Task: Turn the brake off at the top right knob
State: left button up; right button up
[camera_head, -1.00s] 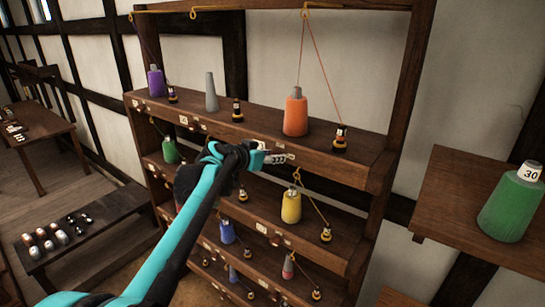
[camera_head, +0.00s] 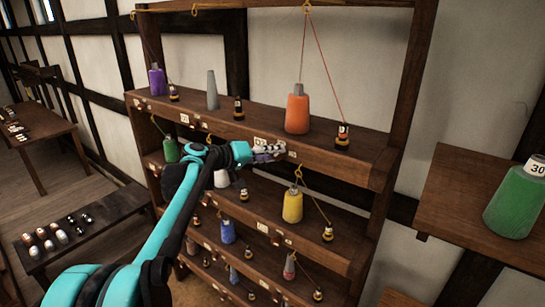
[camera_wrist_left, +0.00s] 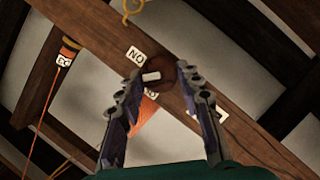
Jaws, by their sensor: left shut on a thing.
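A round dark red-brown knob (camera_wrist_left: 174,74) with a white mark sits on the wooden front board of the rack's upper shelf in the left wrist view. A white label (camera_wrist_left: 135,56) with the letters N and O is beside it, and another pale label (camera_wrist_left: 222,114) is partly hidden by a finger. My left gripper (camera_head: 270,152) is at that board, below and left of the orange spool (camera_head: 298,114). In the wrist view its fingers (camera_wrist_left: 160,95) are on both sides of the knob, shut on it. In the head view the gripper hides the knob.
The wooden rack (camera_head: 365,170) holds several coloured spools and small weights on cords, including a yellow spool (camera_head: 292,206) below the gripper. A shelf at right (camera_head: 455,190) carries a green spool (camera_head: 515,205). A low bench (camera_head: 110,205) stands at left.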

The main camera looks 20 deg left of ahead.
pick_arm(q)
jog(key=shift+a+f+n+t+h+b, duration=0.15)
jog(key=shift+n+h+b, duration=0.35)
jog(key=shift+n, duration=0.55)
jog(key=shift+d+f+n+t+h+b, duration=0.15)
jog(key=shift+n+h+b, duration=0.4)
jog(key=shift+n, duration=0.55)
jog(key=shift+a+f+n+t+h+b, duration=0.15)
jog(key=shift+n+h+b, duration=0.35)
jog(key=shift+n, duration=0.55)
jog(key=o, duration=1.2)
jog(key=shift+c, duration=0.2)
jog(key=v, duration=1.2)
